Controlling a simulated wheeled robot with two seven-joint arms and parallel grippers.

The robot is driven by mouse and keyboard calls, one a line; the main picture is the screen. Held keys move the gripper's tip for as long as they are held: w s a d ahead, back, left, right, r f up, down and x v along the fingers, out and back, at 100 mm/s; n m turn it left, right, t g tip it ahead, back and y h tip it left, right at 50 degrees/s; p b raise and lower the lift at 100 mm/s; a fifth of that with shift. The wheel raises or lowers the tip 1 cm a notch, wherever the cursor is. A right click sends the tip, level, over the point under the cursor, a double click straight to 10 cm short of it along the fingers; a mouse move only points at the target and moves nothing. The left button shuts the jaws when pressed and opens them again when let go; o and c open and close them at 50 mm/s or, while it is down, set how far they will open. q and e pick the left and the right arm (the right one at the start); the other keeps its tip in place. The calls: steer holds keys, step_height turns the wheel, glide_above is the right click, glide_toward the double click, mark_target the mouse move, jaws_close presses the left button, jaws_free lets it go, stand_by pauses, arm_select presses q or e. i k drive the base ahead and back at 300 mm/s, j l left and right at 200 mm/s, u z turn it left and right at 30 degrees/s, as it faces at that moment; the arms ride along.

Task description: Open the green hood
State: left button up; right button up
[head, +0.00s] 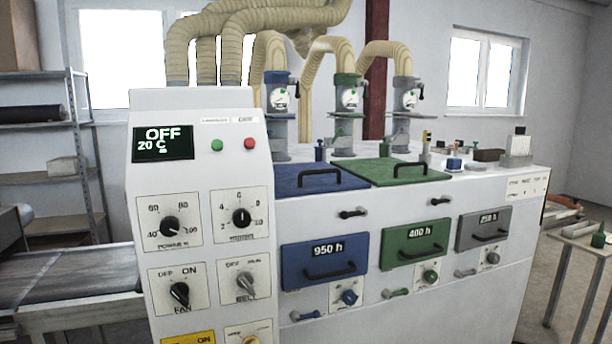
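The green hood (385,173) is a flat green lid on top of the white machine, with a black bar handle (408,166) across it. It lies flat and looks shut. It sits just right of a matching blue hood (305,178). A green drawer front (415,244) marked "400 h" is on the machine's face below it. Neither of my grippers is in view.
A tall white control panel (200,124) stands in front at the left, its display reading OFF and 20 C. Ducts rise behind the hoods. Small items, including a brown box (489,155), lie on the machine's right top. A side table (590,240) stands at the right.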

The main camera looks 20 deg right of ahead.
mark_target(382, 171)
steer(key=i+l, duration=0.1)
steer(key=l, duration=2.25)
steer(key=i, duration=0.05)
